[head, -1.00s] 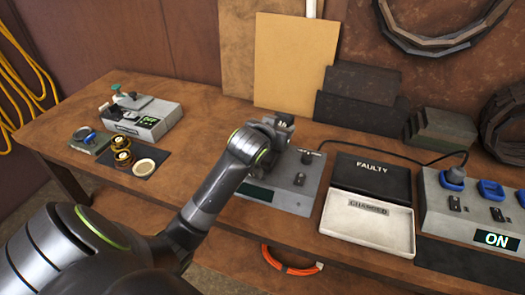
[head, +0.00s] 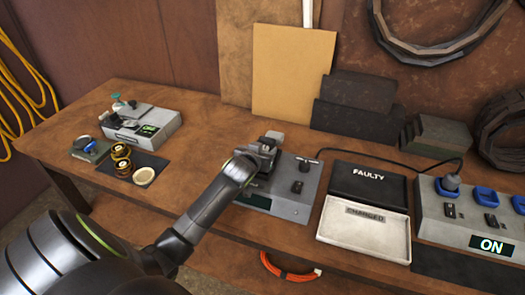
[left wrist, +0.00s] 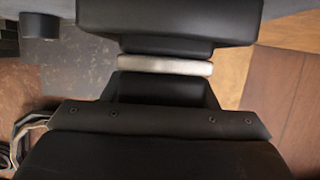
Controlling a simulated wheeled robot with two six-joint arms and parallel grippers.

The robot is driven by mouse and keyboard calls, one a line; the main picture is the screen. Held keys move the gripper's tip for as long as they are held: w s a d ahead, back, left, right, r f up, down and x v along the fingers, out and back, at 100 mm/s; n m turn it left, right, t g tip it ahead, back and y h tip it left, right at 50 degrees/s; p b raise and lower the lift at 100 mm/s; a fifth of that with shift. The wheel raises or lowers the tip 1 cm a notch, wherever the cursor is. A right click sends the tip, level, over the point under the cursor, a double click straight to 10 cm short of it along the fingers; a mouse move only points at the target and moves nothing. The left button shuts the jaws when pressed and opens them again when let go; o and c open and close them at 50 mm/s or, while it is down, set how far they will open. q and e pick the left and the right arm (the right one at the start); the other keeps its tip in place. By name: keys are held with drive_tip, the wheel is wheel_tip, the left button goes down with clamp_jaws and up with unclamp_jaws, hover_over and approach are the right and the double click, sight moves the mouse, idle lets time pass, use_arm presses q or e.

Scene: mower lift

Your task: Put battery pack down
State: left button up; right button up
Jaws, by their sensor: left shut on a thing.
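My left gripper (head: 268,142) is above the back left part of a grey bench unit (head: 292,206) with a knob and a dark display. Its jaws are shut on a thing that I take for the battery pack. In the left wrist view only a thin pale strip of it (left wrist: 165,66) shows between the dark fingers. In the head view the gripper and wrist hide the pack. I cannot tell whether the pack touches the unit. My right gripper is not in view.
Right of the unit are a black FAULTY tray (head: 370,182) and an empty white CHARGED tray (head: 361,228). Further right is a grey box (head: 470,222) with blue sockets and an ON sign. A grey device (head: 143,125) stands at the left.

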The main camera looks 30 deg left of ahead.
use_arm(q)
drive_tip(key=shift+f, duration=0.1)
drive_tip(key=shift+f, duration=0.3)
drive_tip(key=o, duration=1.3)
drive_tip(key=shift+r, duration=0.1)
drive_tip(key=shift+r, duration=0.3)
drive_tip(key=shift+s+d, duration=0.1)
drive_tip(key=shift+s, duration=0.25)
drive_tip(key=v, duration=1.1)
drive_tip(key=shift+s+b, duration=0.2)
drive_tip(key=shift+b, duration=0.25)
